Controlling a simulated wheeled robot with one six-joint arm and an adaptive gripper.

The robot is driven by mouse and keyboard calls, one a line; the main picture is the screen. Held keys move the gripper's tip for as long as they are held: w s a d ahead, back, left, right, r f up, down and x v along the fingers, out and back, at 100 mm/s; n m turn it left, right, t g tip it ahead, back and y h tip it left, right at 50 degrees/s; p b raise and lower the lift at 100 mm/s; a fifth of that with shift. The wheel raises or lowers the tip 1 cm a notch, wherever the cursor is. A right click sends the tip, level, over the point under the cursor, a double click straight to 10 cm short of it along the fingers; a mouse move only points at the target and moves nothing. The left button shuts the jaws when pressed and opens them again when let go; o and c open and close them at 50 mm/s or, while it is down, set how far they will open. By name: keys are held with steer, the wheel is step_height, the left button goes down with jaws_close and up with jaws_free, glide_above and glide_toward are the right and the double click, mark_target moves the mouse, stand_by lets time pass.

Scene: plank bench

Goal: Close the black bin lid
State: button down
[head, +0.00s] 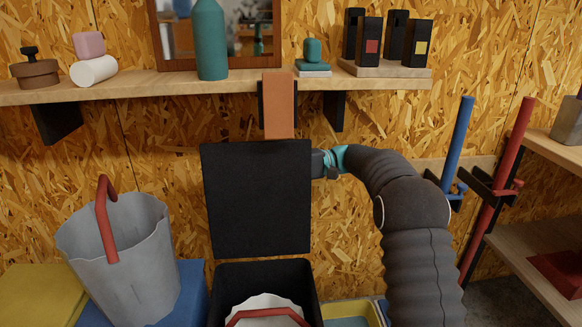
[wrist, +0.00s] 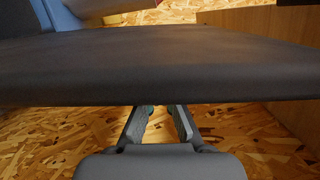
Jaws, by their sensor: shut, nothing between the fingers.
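The black bin (head: 213,292) stands at the bottom centre of the head view. Its black lid (head: 258,200) stands upright, open, above the bin's back edge. My gripper (head: 322,163) is at the lid's right edge, near its top. In the wrist view the lid (wrist: 150,65) is a dark panel across the picture, and my gripper (wrist: 158,112) shows below its edge. The fingers are together with nothing between them. The fingertips are partly hidden by the lid, and I cannot tell whether they touch it.
A grey bucket (head: 130,255) stands to the left. A wooden shelf (head: 150,87) with a green bottle (head: 210,40) is above. An orange strip (head: 279,105) hangs just over the lid. Blue (head: 460,135) and red clamps are right.

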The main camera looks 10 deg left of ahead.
mark_target(264, 171)
steer(key=shift+x, duration=1.7)
steer(key=shift+s, duration=0.15)
